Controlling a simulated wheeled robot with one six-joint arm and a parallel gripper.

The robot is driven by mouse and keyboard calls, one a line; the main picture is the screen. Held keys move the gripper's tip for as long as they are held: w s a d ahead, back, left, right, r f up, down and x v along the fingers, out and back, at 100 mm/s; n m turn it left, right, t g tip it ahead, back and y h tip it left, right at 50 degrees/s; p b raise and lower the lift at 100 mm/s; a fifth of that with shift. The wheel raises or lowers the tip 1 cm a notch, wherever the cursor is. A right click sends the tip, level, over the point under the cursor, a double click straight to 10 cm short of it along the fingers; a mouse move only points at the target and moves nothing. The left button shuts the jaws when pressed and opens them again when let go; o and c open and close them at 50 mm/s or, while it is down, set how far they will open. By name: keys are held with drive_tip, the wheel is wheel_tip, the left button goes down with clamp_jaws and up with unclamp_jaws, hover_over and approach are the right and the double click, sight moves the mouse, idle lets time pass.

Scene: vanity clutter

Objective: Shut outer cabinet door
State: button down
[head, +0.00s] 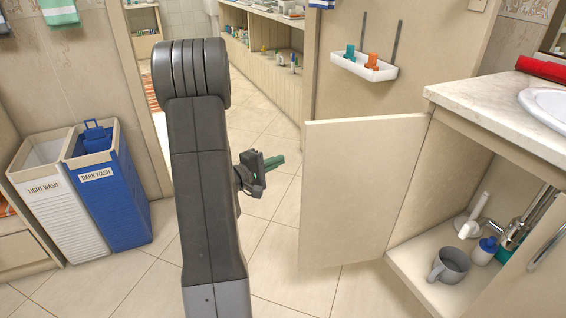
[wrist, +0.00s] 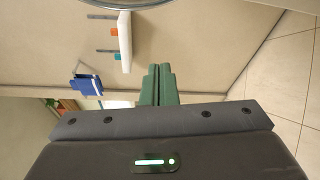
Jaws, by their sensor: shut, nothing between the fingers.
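The vanity cabinet has a plain cream door (head: 362,190) at its left end, swung wide open and standing out to the left of the cabinet opening. A second cream door (head: 535,275) with a metal bar handle shows partly at the lower right, also ajar. My gripper (head: 275,162) is to the left of the left door, apart from it, with its green fingers pointing right. In the wrist view, the green fingers (wrist: 158,84) are together and empty. I cannot make out a cabinet door in that view.
A white wall shelf (head: 362,66) hangs behind the door. White and blue laundry bins (head: 110,195) stand left. Tiled floor between is clear.

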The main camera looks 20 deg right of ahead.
drive_tip(key=b+x, duration=0.1)
drive_tip(key=x, duration=0.8)
drive_tip(key=shift+s+a+r, duration=0.15)
drive_tip(key=shift+s+a, duration=0.05)
drive_tip(key=shift+s, duration=0.9)
drive_tip(key=shift+s+a+r, duration=0.15)
drive_tip(key=shift+s+a, duration=0.05)
drive_tip(key=shift+s, duration=0.9)
drive_tip(key=shift+b, duration=0.35)
